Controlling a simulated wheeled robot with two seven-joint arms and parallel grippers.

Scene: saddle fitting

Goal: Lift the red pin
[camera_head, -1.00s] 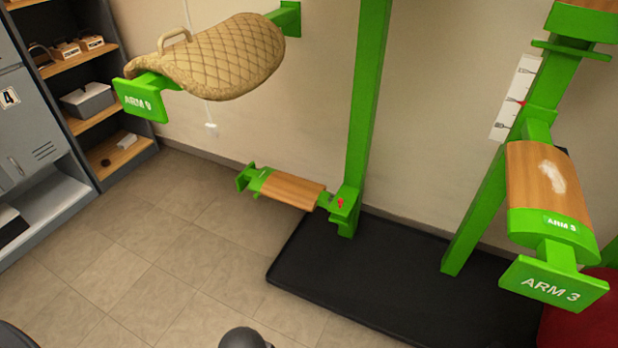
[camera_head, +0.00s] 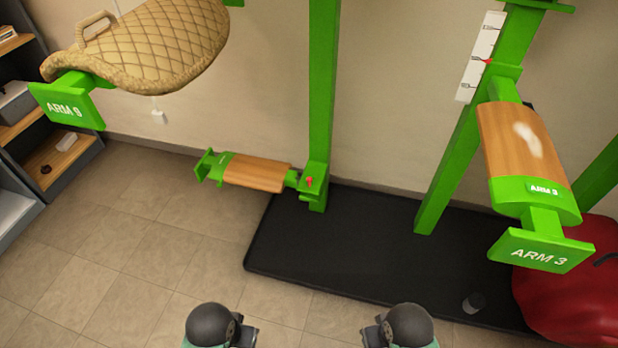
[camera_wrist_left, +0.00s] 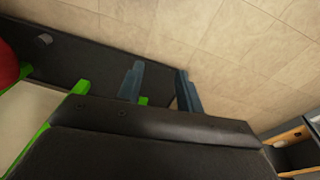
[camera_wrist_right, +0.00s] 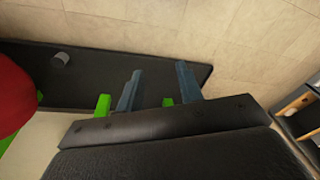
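A small red pin (camera_head: 309,181) shows in the head view at the joint between the green post and the low arm with a wooden pad (camera_head: 257,173). A second small red mark (camera_head: 488,61) shows beside the white strip on the right post. In the left wrist view my left gripper (camera_wrist_left: 157,83) has its two blue-grey fingers apart with nothing between them. In the right wrist view my right gripper (camera_wrist_right: 158,84) also has its fingers apart and is empty. Both are far from the pin; in the head view only my rounded arm parts show at the bottom edge.
A tan quilted saddle (camera_head: 150,45) sits on the upper left green arm. Another wooden-padded arm (camera_head: 520,145), marked ARM 3, juts out at right. A black mat (camera_head: 350,260) lies below, with a small grey cylinder (camera_head: 473,302) and a red bulky object (camera_head: 575,285). Shelves (camera_head: 60,160) stand left.

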